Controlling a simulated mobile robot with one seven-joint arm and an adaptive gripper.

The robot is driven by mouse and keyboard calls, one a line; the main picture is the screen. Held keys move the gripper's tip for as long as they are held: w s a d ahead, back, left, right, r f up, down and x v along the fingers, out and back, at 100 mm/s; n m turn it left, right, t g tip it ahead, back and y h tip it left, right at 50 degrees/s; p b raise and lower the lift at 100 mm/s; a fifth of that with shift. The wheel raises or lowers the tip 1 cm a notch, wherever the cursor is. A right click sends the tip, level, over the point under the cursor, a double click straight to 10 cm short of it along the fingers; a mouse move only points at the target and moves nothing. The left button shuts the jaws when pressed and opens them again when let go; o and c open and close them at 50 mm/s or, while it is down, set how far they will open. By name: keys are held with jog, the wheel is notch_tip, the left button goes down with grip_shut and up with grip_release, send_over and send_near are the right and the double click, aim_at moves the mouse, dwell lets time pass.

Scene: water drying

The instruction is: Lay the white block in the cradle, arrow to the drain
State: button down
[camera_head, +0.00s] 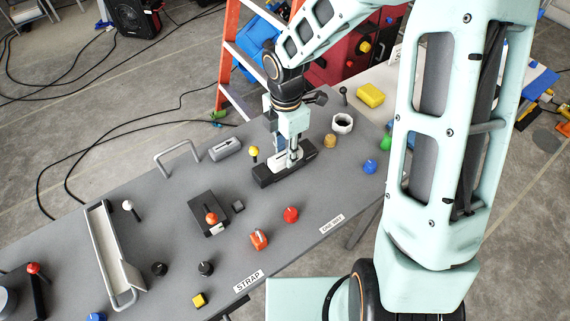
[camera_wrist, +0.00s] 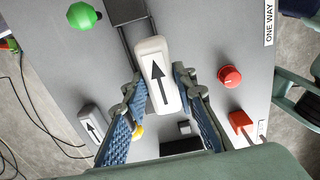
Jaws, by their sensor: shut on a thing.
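My gripper (camera_wrist: 158,95) is shut on the white block (camera_wrist: 160,75), with one blue-padded finger on each side. The block's black arrow points to the top of the wrist view, away from my palm. In the head view my gripper (camera_head: 292,158) points down at a long dark cradle (camera_head: 264,179) on the grey bench. A dark end of the cradle (camera_wrist: 125,10) shows beyond the block in the wrist view. The fingers and block hide its middle, so I cannot tell whether the block touches it. I cannot make out which feature is the drain.
A second, grey block with an arrow (camera_head: 225,148) lies left of the cradle. A yellow-topped knob (camera_head: 254,151) stands close by. A white ring (camera_head: 342,123), red knob (camera_head: 291,214) and dark box with an orange knob (camera_head: 210,213) stand around on the bench (camera_head: 165,190).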

aim_at(285, 152)
jog(key=shift+w+f+b, duration=0.9)
jog(key=shift+w+f, duration=0.2)
jog(key=shift+f, duration=0.3)
jog(key=f+b, duration=0.3)
jog(key=shift+w+f, duration=0.15)
jog(key=shift+w, duration=0.05)
jog(key=shift+f, duration=0.2)
jog(key=c, duration=1.6)
grip_release()
jog(key=shift+r, duration=0.1)
notch_tip(285, 152, up, 12)
jog(key=shift+r+p, duration=0.1)
jog(key=shift+p, duration=0.3)
jog(key=shift+a, duration=0.1)
